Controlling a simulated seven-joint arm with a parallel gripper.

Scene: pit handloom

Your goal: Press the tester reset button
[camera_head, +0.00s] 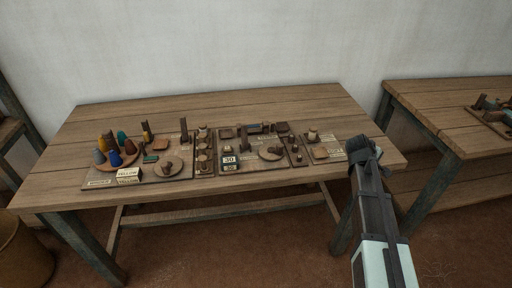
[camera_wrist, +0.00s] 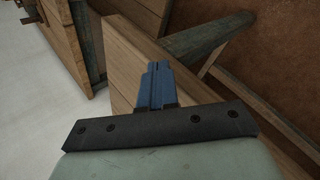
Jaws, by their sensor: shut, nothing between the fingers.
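Several brown boards with small fittings lie on the wooden table (camera_head: 300,100) in the head view. One board (camera_head: 208,171) near the middle carries a display reading 30 (camera_head: 229,160), a dark upright post (camera_head: 244,139) and a round disc (camera_head: 270,153). Small knobs stand to its right. I cannot tell which small part is the tester reset button. My gripper (camera_head: 360,147) is at the table's right end, to the right of the boards, apart from them. In the wrist view its blue fingers (camera_wrist: 157,82) are shut and empty, in front of the table's edge.
Coloured cones (camera_head: 113,148) stand on a round base at the left board. A second table (camera_head: 440,100) with more items is at right, with a gap between. A pale wall (camera_head: 240,45) rises behind. The table's back strip is mostly clear.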

